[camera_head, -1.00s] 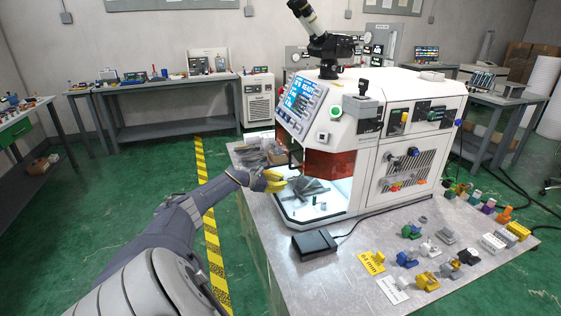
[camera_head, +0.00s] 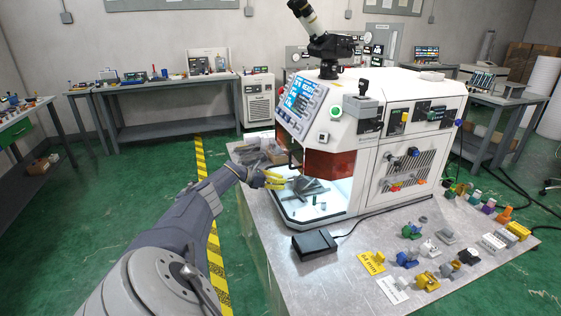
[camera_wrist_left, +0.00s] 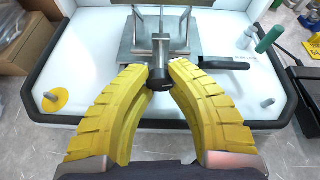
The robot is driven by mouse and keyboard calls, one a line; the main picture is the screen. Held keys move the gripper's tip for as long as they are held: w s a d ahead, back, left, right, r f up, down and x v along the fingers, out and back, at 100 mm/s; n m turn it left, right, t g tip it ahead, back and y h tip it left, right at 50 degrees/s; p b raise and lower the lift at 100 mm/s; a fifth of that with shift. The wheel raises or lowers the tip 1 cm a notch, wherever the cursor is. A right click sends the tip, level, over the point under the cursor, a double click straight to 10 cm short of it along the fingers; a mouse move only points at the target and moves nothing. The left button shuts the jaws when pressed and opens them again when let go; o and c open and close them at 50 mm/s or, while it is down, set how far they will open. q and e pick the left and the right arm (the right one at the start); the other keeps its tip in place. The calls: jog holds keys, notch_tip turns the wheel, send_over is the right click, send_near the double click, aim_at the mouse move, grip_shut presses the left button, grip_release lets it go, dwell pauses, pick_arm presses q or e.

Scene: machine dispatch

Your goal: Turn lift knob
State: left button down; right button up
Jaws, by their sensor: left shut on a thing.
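The dark round lift knob (camera_wrist_left: 159,79) sits at the front end of a grey metal fixture (camera_wrist_left: 160,40) inside the machine's bay. My left gripper (camera_head: 280,180) reaches into the bay's open front from the left in the head view. In the left wrist view its yellow ribbed fingers (camera_wrist_left: 159,80) are closed on the knob from both sides. The fixture also shows in the head view (camera_head: 308,186), but the knob is too small to tell there. My right gripper is in neither view.
The white machine (camera_head: 385,150) stands on a metal table (camera_head: 330,270). In the wrist view, a dark lever (camera_wrist_left: 228,64), a green cylinder (camera_wrist_left: 270,39) and metal pegs stand around the fixture. A black box (camera_head: 314,244) and several coloured parts lie in front and right.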

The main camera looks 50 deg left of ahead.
pick_arm(q)
jog(key=shift+f, duration=0.2)
jog(key=c, duration=1.1)
grip_release()
jog(key=shift+r, duration=0.15)
jog(key=shift+s, duration=0.1)
jog(key=shift+v, duration=0.85)
jog(key=v, duration=1)
jog(key=shift+s, duration=0.1)
